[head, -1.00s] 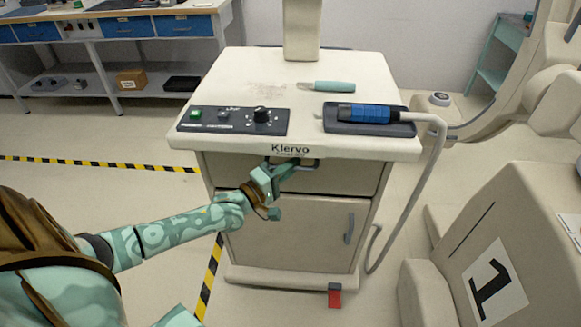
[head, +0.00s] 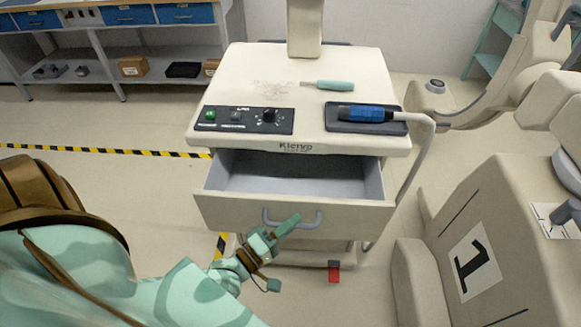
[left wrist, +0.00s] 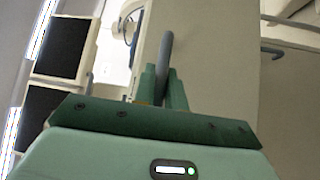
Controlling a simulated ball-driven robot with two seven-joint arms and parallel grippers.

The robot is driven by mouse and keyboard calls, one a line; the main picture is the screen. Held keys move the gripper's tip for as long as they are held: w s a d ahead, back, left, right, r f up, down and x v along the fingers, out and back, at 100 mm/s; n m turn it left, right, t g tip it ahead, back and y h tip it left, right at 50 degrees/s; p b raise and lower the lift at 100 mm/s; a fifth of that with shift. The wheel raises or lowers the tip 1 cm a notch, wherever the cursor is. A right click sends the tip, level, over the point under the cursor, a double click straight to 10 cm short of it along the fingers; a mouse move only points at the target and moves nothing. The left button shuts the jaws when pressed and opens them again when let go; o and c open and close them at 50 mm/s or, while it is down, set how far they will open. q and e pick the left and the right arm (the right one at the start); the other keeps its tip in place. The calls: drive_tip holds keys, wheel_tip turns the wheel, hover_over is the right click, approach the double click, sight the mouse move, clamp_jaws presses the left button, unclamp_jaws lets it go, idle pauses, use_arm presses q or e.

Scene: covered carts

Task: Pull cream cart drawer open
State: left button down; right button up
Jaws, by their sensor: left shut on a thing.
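The cream cart (head: 345,66) stands in the middle of the head view. Its top drawer (head: 350,214) is pulled well out, and the grey inside (head: 300,172) shows empty. The drawer has a grey bar handle (head: 312,220) on its front. My left gripper (head: 285,228) is at this handle and shut on it. In the left wrist view the handle (left wrist: 166,52) stands between the two green fingers (left wrist: 162,84). My right gripper is not in view.
On the cart top lie a teal-handled tool (head: 335,85), a blue-handled probe (head: 365,114) on a dark pad, and a control panel (head: 244,119). A cream machine marked 1 (head: 500,240) stands close on the right. Open floor lies to the left.

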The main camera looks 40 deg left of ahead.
use_arm(q)
drive_tip(key=s+d+p, duration=0.1)
drive_tip(key=s+d, duration=0.3)
drive_tip(key=s, duration=0.3)
drive_tip(key=shift+d, duration=0.1)
drive_tip(key=c, duration=1.5)
unclamp_jaws()
drive_tip(key=shift+o, duration=0.2)
drive_tip(key=b+v, duration=0.1)
drive_tip(key=v, duration=1.5)
drive_tip(key=shift+s, duration=0.15)
